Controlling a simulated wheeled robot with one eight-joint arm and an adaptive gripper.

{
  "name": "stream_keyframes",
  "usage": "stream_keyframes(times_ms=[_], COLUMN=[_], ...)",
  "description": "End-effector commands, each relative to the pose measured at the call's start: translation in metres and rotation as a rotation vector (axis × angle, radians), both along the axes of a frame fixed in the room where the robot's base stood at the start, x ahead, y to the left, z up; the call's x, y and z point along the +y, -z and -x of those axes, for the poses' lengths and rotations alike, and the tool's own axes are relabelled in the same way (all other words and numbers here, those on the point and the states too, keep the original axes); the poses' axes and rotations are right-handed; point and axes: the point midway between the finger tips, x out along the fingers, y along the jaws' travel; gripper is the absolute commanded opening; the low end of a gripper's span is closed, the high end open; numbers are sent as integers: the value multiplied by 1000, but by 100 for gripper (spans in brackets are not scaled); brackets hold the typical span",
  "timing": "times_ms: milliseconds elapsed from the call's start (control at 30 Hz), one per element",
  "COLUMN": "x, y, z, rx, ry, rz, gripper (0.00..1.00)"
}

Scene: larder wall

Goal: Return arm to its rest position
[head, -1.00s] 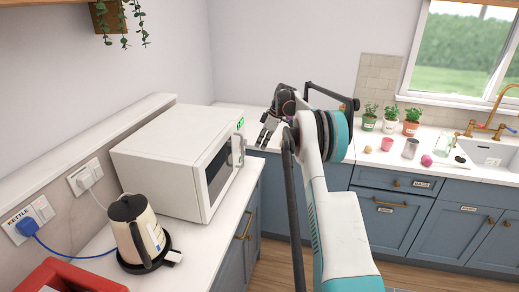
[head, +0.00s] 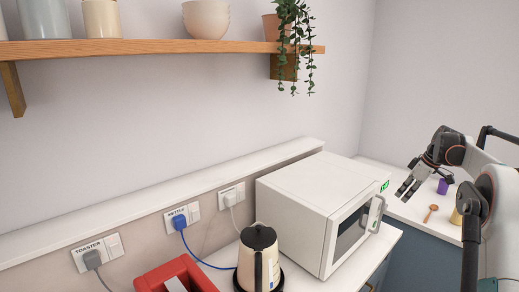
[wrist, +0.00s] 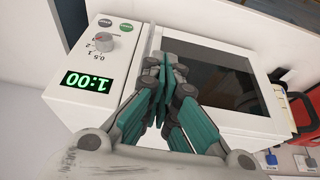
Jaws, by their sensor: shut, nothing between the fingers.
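My gripper (head: 404,190) hangs at the right of the head view, fingers pointing down and left, past the far right side of the white microwave (head: 300,195). In the wrist view my gripper (wrist: 163,72) has its teal and grey fingers together, with nothing held between them. The fingers overlap the front of the microwave (wrist: 118,75) in that view; I cannot tell that they touch it. The microwave door is shut, and its green display (wrist: 89,80) reads 1:00, seen upside down. My arm comes in from the right edge of the head view.
A cream kettle (head: 258,255) and a red toaster (head: 178,276) stand left of the microwave. A wooden shelf (head: 170,47) with bowls and a trailing plant (head: 294,40) is above. A purple cup (head: 443,186) and a wooden spoon (head: 431,213) are on the far counter.

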Motion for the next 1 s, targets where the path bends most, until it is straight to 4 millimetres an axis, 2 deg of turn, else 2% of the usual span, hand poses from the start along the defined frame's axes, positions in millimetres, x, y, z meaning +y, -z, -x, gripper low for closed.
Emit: stream_keyframes(times_ms=[33,267,500,733,1000], x=[21,98,175,241,306], y=[-11,-54,-85,-97,-92], z=[4,27,71,128,207], rx=[-1,-10,-33,-63,-108], ry=[18,130,244,347,462], rz=[3,9,4,-14,-54], gripper=[0,0,0,0,0])
